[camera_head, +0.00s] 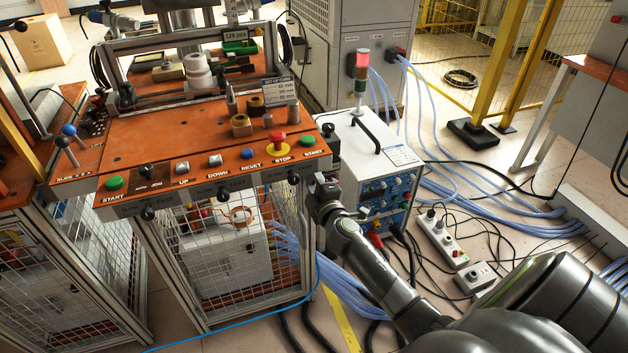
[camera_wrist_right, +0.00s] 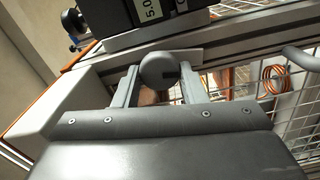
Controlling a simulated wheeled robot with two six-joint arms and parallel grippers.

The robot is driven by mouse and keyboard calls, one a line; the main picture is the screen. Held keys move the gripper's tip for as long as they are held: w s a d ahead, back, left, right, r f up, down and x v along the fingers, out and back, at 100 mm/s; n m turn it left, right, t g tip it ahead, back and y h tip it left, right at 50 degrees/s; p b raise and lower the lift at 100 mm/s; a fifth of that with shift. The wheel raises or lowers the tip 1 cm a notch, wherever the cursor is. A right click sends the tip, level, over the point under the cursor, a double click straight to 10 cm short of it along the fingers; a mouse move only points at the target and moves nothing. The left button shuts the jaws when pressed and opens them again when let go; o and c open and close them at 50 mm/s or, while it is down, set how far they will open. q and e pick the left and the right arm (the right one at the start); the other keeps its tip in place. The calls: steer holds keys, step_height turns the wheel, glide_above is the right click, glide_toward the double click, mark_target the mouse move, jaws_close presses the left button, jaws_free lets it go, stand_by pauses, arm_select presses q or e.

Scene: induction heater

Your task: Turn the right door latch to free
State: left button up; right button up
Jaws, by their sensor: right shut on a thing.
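My right gripper (camera_head: 318,186) is at the right front corner of the orange-topped bench, just below the control panel edge. In the right wrist view its two fingers (camera_wrist_right: 158,72) stand on either side of a round grey knob (camera_wrist_right: 160,68), which I take to be the right door latch, and are shut on it. In the head view the gripper hides this latch. The mesh door (camera_head: 225,250) under the panel looks closed. My left gripper is not in view.
The panel carries push buttons and a red stop button (camera_head: 278,138). A white power unit (camera_head: 365,150) stands close to the right of the gripper. Blue hoses (camera_head: 345,285), cables and a power strip (camera_head: 440,238) lie on the floor.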

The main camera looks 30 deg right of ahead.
steer(key=shift+f+n, duration=0.1)
steer(key=shift+n, duration=0.8)
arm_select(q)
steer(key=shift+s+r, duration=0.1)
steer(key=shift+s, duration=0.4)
arm_select(e)
steer(key=shift+n, duration=0.3)
steer(key=o, duration=1)
steer(key=shift+c, duration=0.2)
steer(key=shift+s, duration=0.1)
